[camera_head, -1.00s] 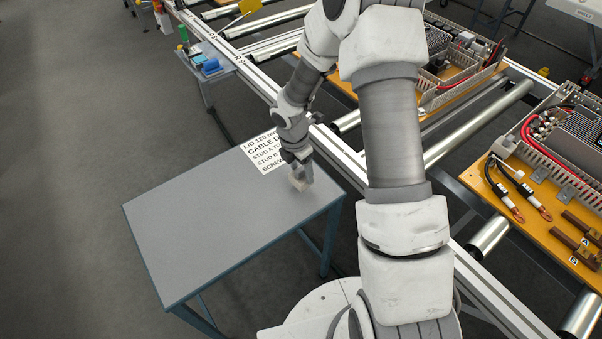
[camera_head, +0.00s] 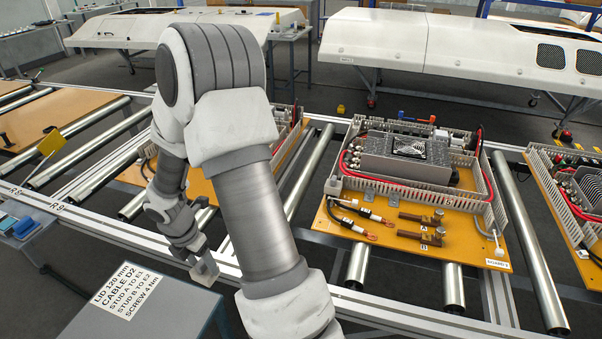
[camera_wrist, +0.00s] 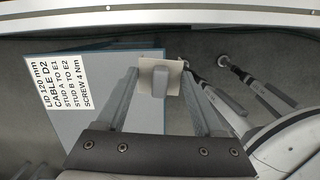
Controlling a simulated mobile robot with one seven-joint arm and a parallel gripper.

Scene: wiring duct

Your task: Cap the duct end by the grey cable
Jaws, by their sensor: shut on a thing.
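My gripper (camera_head: 204,272) is shut on a small pale end cap, which shows in the wrist view (camera_wrist: 174,72) as a light square plate with a grey block on it. The gripper fingers (camera_wrist: 158,95) stand either side of the cap, above and beside the grey table. In the head view the slotted grey duct (camera_head: 405,187) runs round the middle orange board. A pale grey cable (camera_head: 497,246) comes out near the duct's right front end (camera_head: 488,222), by the board's label. The gripper is well left of this end. The duct end's opening is too small to make out.
The grey table (camera_head: 150,318) with a printed label (camera_head: 125,291) is at the lower left. The conveyor's front rail (camera_head: 330,288) lies between table and board (camera_head: 370,236). Black cables (camera_head: 362,212) and brown parts (camera_head: 420,236) lie on the board. Bare rollers (camera_head: 530,245) flank it.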

